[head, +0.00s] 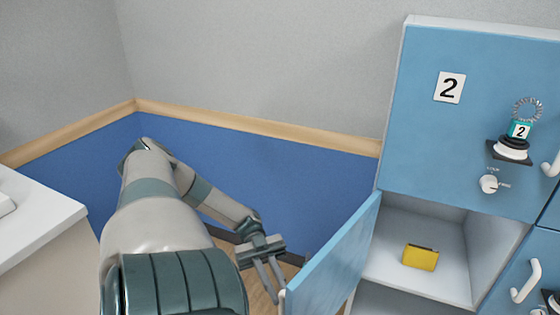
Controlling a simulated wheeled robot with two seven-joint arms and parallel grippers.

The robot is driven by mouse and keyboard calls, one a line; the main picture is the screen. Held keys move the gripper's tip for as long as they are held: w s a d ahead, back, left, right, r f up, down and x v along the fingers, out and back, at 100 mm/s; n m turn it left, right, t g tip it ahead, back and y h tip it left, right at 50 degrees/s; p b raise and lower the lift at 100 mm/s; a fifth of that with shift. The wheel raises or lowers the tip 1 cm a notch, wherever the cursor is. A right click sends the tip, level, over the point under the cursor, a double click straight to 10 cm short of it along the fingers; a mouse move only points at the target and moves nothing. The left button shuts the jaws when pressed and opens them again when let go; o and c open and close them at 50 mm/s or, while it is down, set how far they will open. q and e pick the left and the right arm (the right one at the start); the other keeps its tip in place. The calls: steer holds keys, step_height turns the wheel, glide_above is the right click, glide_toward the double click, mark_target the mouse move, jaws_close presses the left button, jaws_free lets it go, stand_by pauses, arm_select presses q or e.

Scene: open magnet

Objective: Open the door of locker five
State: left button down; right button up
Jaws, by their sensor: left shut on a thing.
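A blue locker door (336,258) below locker two stands swung open, so I see into a pale compartment (395,262). The door's number is not visible, so I cannot read whether it is five. My left gripper (276,290) is at the door's outer free edge, on its front side. It is shut on the door handle, which is mostly hidden by the fingers and the lower picture edge. My right gripper is not in view.
A yellow box (420,257) lies inside the open compartment. Another closed door with a handle (525,281) is at lower right. A white counter (35,225) stands left.

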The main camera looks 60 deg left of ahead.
arm_select(q)
steer(key=shift+w+a, duration=0.15)
steer(key=shift+a, duration=0.05)
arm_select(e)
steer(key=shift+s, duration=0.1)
arm_select(q)
steer(key=c, duration=1.7)
jaws_free()
steer(key=shift+w, duration=0.1)
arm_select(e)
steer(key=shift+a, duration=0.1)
